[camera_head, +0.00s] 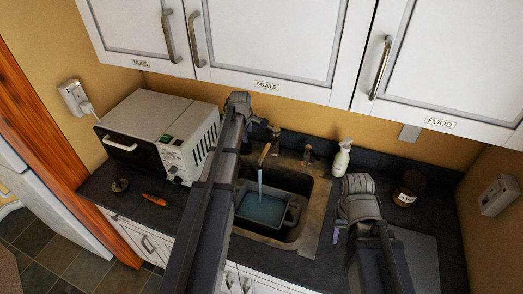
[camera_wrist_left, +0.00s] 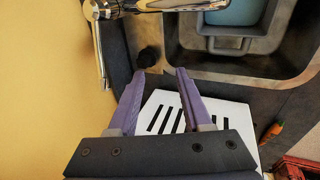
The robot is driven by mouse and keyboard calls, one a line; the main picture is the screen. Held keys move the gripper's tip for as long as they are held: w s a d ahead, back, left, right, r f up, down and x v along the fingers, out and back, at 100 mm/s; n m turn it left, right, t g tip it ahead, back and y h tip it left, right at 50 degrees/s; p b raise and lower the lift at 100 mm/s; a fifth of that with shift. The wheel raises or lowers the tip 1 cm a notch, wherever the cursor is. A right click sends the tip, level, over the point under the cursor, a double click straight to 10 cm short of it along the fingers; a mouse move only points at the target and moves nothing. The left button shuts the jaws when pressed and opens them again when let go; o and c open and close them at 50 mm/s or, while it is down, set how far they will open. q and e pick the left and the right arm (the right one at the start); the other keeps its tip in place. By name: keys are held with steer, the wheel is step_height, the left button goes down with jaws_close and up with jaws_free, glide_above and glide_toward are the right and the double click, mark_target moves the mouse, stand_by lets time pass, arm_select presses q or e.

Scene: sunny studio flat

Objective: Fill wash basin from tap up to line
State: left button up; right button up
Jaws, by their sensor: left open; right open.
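The grey wash basin (camera_head: 292,214) sits in the sink (camera_head: 318,205). A stream of water falls from the tap (camera_head: 264,153) into the blue water (camera_head: 262,208) inside it. I cannot make out the fill line. The chrome tap also shows at the top of the left wrist view (camera_wrist_left: 165,5), with a lever (camera_wrist_left: 99,50) at its left. My left gripper (camera_wrist_left: 160,74) is open and empty beside the tap; its arm hides the basin's left side in the head view. My right gripper (camera_head: 350,240) is right of the sink, empty as far as I see, its fingers mostly hidden.
A toaster oven (camera_head: 160,135) stands left of the sink, with a carrot (camera_head: 154,199) and a small dark round object (camera_head: 120,185) before it. A white spray bottle (camera_head: 341,158) and a brown jar (camera_head: 408,188) stand at right. Wall cupboards (camera_head: 270,35) hang above.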

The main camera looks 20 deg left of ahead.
mark_target(255, 121)
arm_select(q)
steer(key=shift+h, duration=0.4)
steer(key=w+a+f+b, duration=0.1)
steer(key=w, duration=0.3)
steer(key=w+f+b, duration=0.1)
steer(key=w, duration=0.3)
steer(key=w+a+f+b, duration=0.1)
steer(key=w+f+b, duration=0.1)
steer(key=w, duration=0.3)
steer(key=shift+a, duration=0.35)
steer(key=shift+w+f+b, duration=0.2)
steer(key=shift+f+b, duration=0.15)
steer(key=shift+b, duration=0.05)
jaws_close()
stand_by(0.6)
